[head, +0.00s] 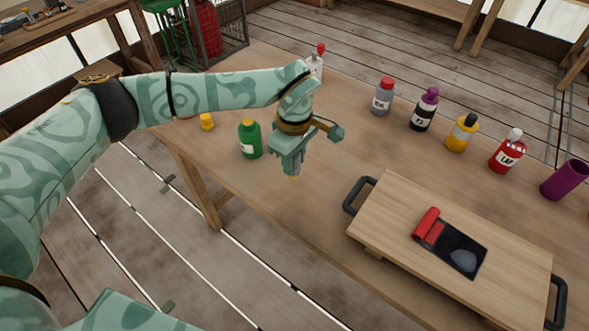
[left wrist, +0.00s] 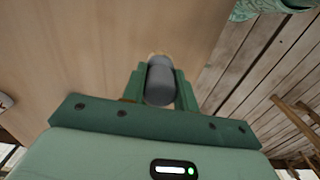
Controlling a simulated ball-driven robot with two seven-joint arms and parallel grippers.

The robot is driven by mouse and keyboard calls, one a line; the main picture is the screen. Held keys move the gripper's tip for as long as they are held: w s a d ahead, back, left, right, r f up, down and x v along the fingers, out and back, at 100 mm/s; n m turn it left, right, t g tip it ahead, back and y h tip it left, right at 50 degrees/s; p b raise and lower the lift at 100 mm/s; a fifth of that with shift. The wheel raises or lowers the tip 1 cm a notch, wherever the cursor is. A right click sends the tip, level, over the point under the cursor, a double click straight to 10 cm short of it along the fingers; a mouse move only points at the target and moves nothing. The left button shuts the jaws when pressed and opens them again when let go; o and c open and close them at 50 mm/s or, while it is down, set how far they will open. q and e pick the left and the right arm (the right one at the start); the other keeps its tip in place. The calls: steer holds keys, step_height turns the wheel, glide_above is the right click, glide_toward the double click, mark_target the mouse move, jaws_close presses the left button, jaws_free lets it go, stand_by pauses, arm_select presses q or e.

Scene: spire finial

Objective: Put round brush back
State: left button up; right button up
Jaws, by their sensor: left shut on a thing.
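My left gripper (head: 288,164) is above the near left part of the table, pointing down. It is shut on a grey cylindrical thing with a pale yellowish far end, which seems to be the round brush (left wrist: 160,82). Its tip shows just below the fingers in the head view (head: 294,175). The fingers cover most of it in the head view, and I cannot tell whether the tip touches the table. A purple open cylinder (head: 565,180), like a cup, stands at the far right of the table. My right gripper is not in view.
On the wooden table (head: 330,215) a green bottle (head: 250,139) stands left of the gripper. Several capped bottles, one red (head: 507,153), line the far side. A wooden board (head: 400,215) with black handles holds a red roller (head: 428,223) and a dark plate (head: 465,250).

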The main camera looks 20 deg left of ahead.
mark_target(294, 168)
arm_select(q)
steer(key=shift+w+a+f, duration=0.15)
steer(key=shift+w+f, duration=0.3)
steer(key=shift+f, duration=0.1)
steer(key=f, duration=0.1)
steer(key=f+b, duration=0.1)
steer(key=f, duration=0.1)
steer(key=shift+w+a+f+b, duration=0.1)
steer(key=shift+w+f+b, duration=0.15)
steer(key=shift+f+b, duration=0.1)
steer(key=o, duration=1)
steer(key=shift+f, duration=0.1)
steer(key=shift+c, duration=0.2)
